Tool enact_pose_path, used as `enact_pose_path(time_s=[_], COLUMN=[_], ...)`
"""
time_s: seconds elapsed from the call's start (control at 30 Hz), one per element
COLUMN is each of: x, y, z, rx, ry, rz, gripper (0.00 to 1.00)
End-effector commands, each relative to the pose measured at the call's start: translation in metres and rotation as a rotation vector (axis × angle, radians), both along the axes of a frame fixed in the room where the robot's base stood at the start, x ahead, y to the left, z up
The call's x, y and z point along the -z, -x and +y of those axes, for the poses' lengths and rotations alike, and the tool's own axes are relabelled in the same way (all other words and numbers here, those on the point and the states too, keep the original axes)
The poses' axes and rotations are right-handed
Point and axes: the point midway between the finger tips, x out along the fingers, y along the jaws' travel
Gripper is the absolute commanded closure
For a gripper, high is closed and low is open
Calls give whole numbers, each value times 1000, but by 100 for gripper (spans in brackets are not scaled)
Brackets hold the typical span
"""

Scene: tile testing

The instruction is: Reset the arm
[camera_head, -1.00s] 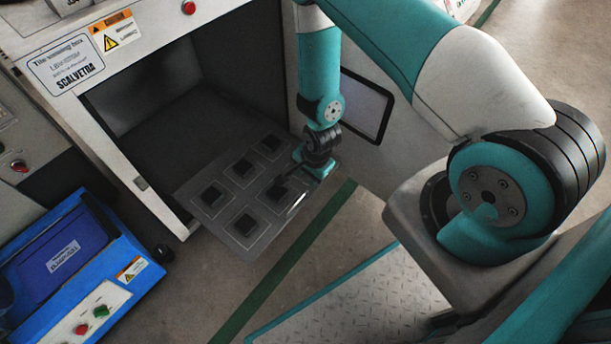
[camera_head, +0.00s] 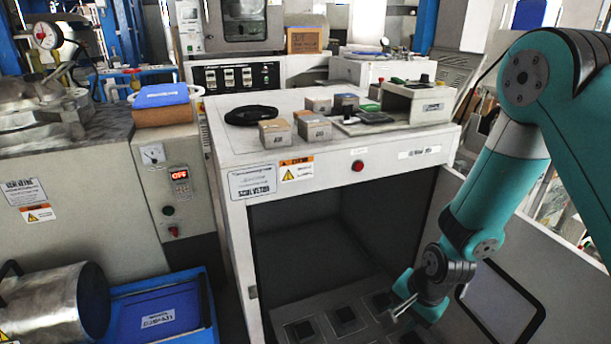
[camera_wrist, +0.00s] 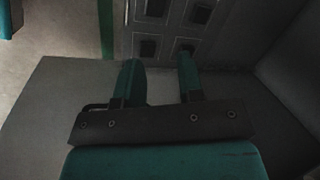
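My gripper (camera_head: 406,306) hangs at the right front of the open white machine (camera_head: 234,222), over the edge of a dark tray (camera_head: 322,323). The tray has square recesses with dark square pieces in them, such as one dark piece (camera_head: 345,315); its front part is cut off by the lower edge of the head view. In the wrist view my gripper (camera_wrist: 158,62) shows two teal fingers set apart, with nothing between them. Beyond the fingertips lie several dark square pieces of the tray (camera_wrist: 166,32).
The machine's open door (camera_head: 540,262) stands to the right, close to my arm. Small boxes (camera_head: 275,133) and a black ring (camera_head: 251,115) lie on the machine's top. A blue bin (camera_head: 205,300) and a metal cylinder (camera_head: 55,305) are at the lower left.

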Motion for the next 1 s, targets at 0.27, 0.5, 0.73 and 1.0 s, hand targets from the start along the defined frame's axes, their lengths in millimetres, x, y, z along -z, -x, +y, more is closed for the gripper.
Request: enact_pose_path(time_s=[0.27,0.5,0.73,1.0], x=[-159,-239,-277,-339], y=[47,119,177,192], z=[49,63,61,61], rx=[-568,-1005,-1308,-1389], ry=[-51,-53,-33,-27], rz=[-100,-187,-253,-262], gripper=[65,65,65,65])
